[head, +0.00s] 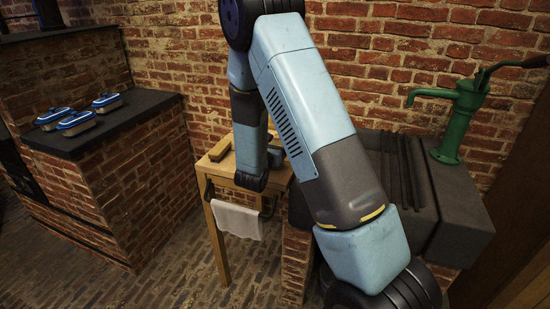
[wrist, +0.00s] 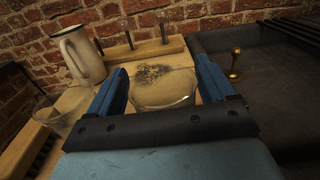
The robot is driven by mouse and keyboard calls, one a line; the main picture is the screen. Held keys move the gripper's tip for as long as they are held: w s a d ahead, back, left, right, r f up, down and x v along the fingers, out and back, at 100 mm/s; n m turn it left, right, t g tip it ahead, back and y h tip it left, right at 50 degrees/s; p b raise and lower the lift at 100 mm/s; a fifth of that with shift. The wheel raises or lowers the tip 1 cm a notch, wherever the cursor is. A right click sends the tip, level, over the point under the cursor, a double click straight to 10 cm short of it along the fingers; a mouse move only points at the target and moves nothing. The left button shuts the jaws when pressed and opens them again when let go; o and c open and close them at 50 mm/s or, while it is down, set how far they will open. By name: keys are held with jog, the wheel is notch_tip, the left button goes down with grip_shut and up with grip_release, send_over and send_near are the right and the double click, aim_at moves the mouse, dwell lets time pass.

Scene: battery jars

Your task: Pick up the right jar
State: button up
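A clear glass jar (wrist: 163,98) stands on the wooden table in the wrist view, between the two blue fingers of my gripper (wrist: 160,82). The fingers are spread wide, one on each side of it; I see no clear contact. A second clear glass jar (wrist: 66,116) stands to the left, outside the left finger. In the head view my arm covers the jars and the gripper's fingers.
A pale jug (wrist: 82,54) and a wooden block (wrist: 146,49) with thin upright pieces stand behind the jars. To the right is a dark basin (wrist: 275,85) with a brass piece (wrist: 235,65). The head view shows the small wooden table (head: 218,178), a hanging cloth (head: 237,221) and a green pump (head: 459,120).

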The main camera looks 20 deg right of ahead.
jog(key=c, duration=1.1)
jog(key=shift+r, duration=0.1)
